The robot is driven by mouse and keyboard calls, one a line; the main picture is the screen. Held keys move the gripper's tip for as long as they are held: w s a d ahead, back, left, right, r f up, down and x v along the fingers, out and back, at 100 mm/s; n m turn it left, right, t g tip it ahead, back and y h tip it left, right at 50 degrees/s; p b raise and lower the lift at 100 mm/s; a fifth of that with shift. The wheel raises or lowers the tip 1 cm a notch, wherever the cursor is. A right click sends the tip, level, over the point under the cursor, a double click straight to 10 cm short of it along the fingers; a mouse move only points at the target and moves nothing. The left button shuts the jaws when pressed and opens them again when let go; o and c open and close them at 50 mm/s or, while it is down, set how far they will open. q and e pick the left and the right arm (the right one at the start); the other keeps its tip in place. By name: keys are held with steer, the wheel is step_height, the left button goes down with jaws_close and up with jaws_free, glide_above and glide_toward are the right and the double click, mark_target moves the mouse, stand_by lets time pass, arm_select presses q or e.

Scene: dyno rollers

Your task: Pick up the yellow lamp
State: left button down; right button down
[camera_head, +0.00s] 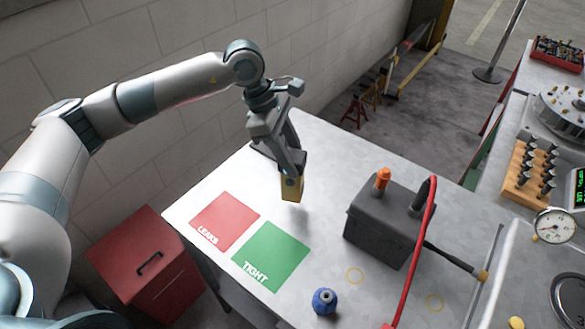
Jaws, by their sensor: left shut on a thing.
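The yellow lamp (291,188) is a small yellow block-like thing at the tips of my left gripper (290,172). The gripper points down and is shut on it. The lamp hangs over the white table (330,150), beyond the red and green squares, with a soft shadow under it on the table top. The fingers hide the upper part of the lamp. My right gripper is not in view.
A red LEAKS square (224,218) and a green TIGHT square (271,257) mark the table. A dark grey box (385,222) with an orange knob stands right of the lamp. A blue round piece (324,301) sits near the front. A wall runs behind on the left.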

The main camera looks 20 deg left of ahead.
arm_select(q)
step_height(320, 180, up, 5)
steer(key=shift+r+b, duration=0.1)
steer(key=shift+b, duration=0.8)
steer(key=shift+r, duration=0.6)
steer(key=shift+f, duration=0.1)
